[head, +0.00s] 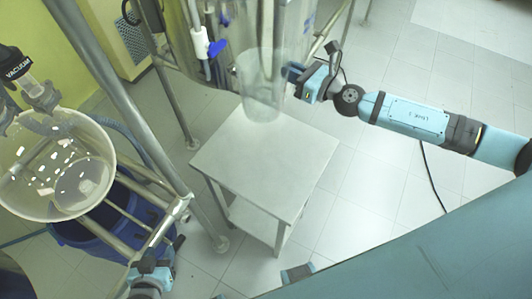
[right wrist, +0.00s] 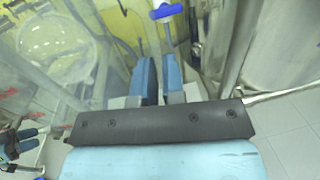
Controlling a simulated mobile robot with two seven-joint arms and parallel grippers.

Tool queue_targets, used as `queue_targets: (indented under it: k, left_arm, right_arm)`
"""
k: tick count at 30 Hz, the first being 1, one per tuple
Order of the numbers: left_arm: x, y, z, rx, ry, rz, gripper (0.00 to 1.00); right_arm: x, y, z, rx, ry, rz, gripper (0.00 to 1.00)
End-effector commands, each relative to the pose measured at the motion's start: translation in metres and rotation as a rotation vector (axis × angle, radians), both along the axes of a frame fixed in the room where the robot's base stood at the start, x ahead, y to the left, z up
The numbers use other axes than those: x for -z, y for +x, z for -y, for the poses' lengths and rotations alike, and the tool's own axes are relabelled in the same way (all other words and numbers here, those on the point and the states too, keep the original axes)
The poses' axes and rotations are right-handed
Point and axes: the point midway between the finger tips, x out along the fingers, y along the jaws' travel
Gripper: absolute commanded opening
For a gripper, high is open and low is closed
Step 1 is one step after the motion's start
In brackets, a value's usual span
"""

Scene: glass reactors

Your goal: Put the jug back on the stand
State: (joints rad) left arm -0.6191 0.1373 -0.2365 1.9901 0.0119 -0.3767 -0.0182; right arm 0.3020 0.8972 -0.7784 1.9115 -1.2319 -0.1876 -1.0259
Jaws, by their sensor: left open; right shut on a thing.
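The clear jug (head: 262,88) is upright at the far edge of the stand in the head view. My right gripper (head: 291,73) is at its right side, shut on it. In the right wrist view the two blue fingers (right wrist: 159,80) are close together, and the see-through jug is hard to make out. The stand (head: 265,165) is a small pale table with a bare top. I cannot tell whether the jug's base touches it. My left gripper (head: 157,262) is open and empty at the lower left, near the metal frame, away from the jug.
A glass reactor with metal posts and a blue-handled valve (head: 216,48) stands just behind the jug. A white bucket (head: 98,190) with a clear vessel stands at the left by steel rails (head: 140,125).

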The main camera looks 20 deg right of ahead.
Motion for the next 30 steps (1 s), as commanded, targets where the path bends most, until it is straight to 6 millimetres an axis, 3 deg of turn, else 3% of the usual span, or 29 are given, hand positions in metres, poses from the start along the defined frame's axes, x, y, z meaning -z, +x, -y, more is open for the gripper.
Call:
queue_targets:
  k: [14,24,30]
  left_arm:
    - [0.011,0.004,0.000,0.000,-0.001,0.010,0.43]
    - [0.063,0.003,-0.001,0.000,0.003,0.005,0.43]
    - [0.076,0.002,-0.002,-0.004,-0.003,-0.010,0.43]
  right_arm:
    - [0.022,0.007,0.006,-0.047,0.005,-0.002,0.00]
    - [0.107,0.007,0.006,-0.045,0.010,-0.005,0.00]
    - [0.153,0.008,0.006,-0.045,0.009,-0.004,0.00]
